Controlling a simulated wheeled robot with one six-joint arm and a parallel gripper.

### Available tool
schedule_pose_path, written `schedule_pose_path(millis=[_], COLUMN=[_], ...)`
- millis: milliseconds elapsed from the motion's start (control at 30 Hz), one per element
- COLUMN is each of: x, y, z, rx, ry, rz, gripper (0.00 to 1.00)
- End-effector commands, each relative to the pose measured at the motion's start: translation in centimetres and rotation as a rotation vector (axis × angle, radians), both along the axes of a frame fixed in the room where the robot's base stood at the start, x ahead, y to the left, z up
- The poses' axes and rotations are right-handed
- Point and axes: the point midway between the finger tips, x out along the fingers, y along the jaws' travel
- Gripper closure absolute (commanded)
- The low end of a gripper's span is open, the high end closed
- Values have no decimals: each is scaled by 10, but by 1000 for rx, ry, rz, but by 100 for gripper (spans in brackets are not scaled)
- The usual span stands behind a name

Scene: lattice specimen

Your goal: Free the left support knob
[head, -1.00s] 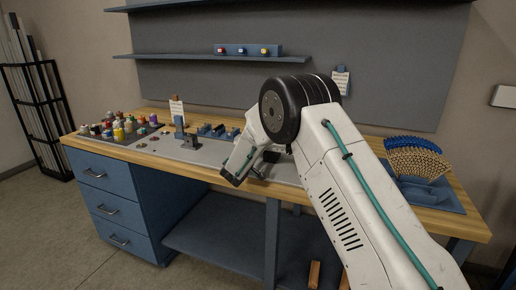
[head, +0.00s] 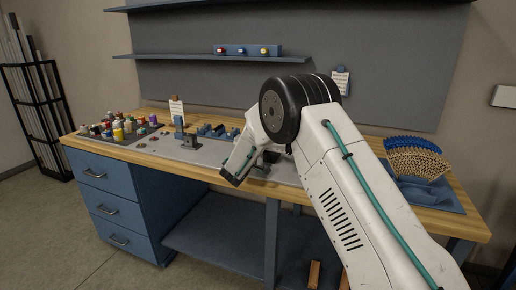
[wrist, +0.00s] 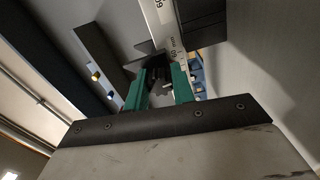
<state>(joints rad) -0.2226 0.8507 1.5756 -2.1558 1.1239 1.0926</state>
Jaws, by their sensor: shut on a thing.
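My gripper (wrist: 160,88) shows in the wrist view with its two green fingers on either side of a small dark knob (wrist: 158,73). The fingers are shut on it. The knob sits against a grey, angular support piece, and its far side is hidden. In the head view my wrist is low over the grey mat (head: 207,155) at the bench middle, and my arm hides the knob and most of the fixture there.
A dark upright stand (head: 182,137) and blue holders (head: 213,131) are left of my wrist. Several small bottles (head: 120,128) crowd the bench's left end. A blue tray (head: 440,197) with a fan-shaped lattice (head: 415,158) is at right. A shelf (head: 180,55) hangs above.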

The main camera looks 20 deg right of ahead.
Motion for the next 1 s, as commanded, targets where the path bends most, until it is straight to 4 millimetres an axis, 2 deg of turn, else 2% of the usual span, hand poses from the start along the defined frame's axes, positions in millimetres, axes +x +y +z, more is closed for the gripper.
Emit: schedule_pose_path(millis=[1000], x=[0], y=[1], z=[0], rx=[-780], ry=[569], rz=[2], gripper=[98])
